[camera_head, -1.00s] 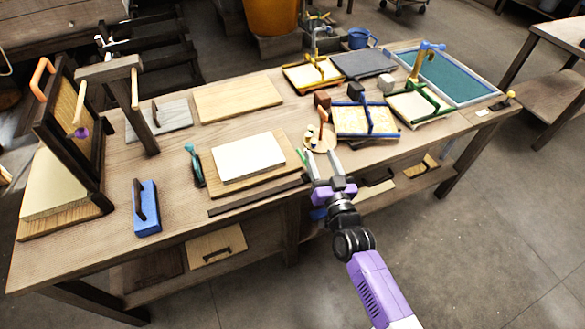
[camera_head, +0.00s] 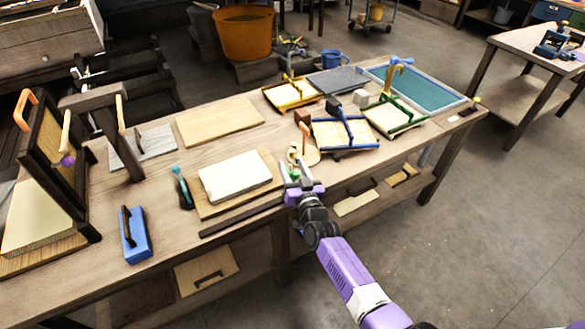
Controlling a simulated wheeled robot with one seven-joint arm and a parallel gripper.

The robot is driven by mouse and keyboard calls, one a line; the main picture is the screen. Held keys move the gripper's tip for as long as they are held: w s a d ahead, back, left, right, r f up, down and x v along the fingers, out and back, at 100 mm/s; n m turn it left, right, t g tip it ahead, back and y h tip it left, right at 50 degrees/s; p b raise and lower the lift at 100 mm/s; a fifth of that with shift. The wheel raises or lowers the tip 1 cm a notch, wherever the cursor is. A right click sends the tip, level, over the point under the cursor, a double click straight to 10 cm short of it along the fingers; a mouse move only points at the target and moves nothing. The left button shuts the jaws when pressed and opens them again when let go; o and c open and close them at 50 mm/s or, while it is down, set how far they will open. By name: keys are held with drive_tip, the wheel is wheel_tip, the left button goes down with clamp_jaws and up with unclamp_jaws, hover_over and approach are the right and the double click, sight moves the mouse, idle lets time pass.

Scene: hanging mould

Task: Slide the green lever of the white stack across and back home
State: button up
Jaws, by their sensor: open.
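The white stack (camera_head: 235,178) lies flat on a wooden board (camera_head: 213,210) in the middle of the table. A teal-green lever (camera_head: 180,186) on a dark base stands just left of the stack, tilted a little. My gripper (camera_head: 293,172) is open, just right of the board, over the table's front part. It appears empty, and the lever is well to its left across the stack. I cannot tell the gripper's exact height above the table.
A blue block with a dark handle (camera_head: 135,235) lies left of the lever. A dark strip (camera_head: 240,217) runs along the table's front edge. A round wooden disc (camera_head: 304,152) with small items sits just beyond my gripper. Coloured frames stand to the right, including a green-framed one (camera_head: 393,118).

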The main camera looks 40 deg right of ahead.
clamp_jaws()
idle(1.5)
